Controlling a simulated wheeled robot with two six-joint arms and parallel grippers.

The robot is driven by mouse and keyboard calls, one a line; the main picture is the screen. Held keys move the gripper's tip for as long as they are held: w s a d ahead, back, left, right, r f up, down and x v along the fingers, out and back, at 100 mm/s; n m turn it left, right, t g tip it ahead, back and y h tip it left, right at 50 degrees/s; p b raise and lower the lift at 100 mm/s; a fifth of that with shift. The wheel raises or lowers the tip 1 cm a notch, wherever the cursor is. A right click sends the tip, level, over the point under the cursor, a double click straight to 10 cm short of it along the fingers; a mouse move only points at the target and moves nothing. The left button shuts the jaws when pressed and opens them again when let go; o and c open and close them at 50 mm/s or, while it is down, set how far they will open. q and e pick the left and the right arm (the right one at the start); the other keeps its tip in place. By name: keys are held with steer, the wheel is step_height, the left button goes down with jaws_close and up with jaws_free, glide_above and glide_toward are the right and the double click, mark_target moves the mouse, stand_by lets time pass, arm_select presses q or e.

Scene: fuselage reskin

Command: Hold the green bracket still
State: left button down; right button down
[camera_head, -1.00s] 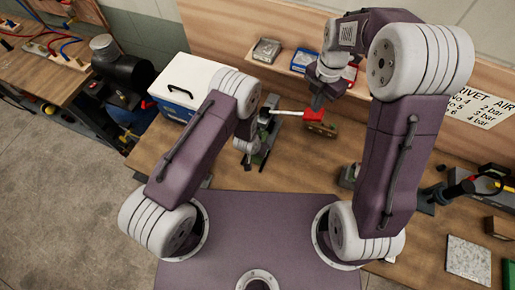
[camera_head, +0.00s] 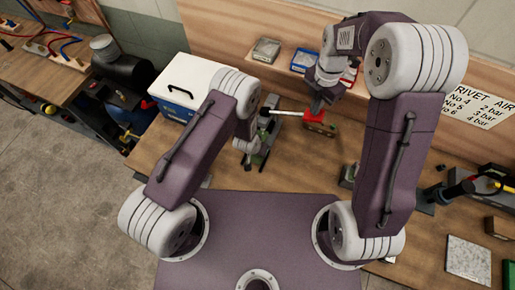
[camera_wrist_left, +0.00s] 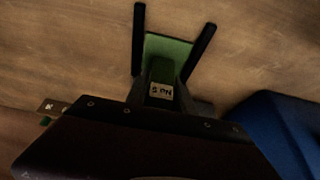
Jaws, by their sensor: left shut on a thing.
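The green bracket (camera_wrist_left: 168,48) is a flat green piece between the two dark fingers of my left gripper (camera_wrist_left: 171,40) in the left wrist view. The gripper is shut on it. In the head view the left gripper (camera_head: 256,150) is small and partly hidden behind my forearm, beside a green piece on the bench. My right gripper (camera_head: 317,104) points down close above a red block (camera_head: 314,117) with a pale rod. Its fingers are too small to tell whether they grip it.
A white-lidded blue cooler (camera_head: 190,88) stands left of my left arm. Small trays (camera_head: 266,50) sit on the back ledge. A grey slab (camera_head: 468,259) lies at the right. The wooden bench (camera_head: 225,178) has bare space near my base.

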mark_target(312, 118)
steer(key=shift+f, duration=3.05)
step_height(312, 118, up, 12)
steer(key=shift+r, duration=0.1)
arm_select(q)
steer(key=c, duration=1)
jaws_free()
steer(key=v, duration=1.2)
steer(key=shift+w, duration=0.1)
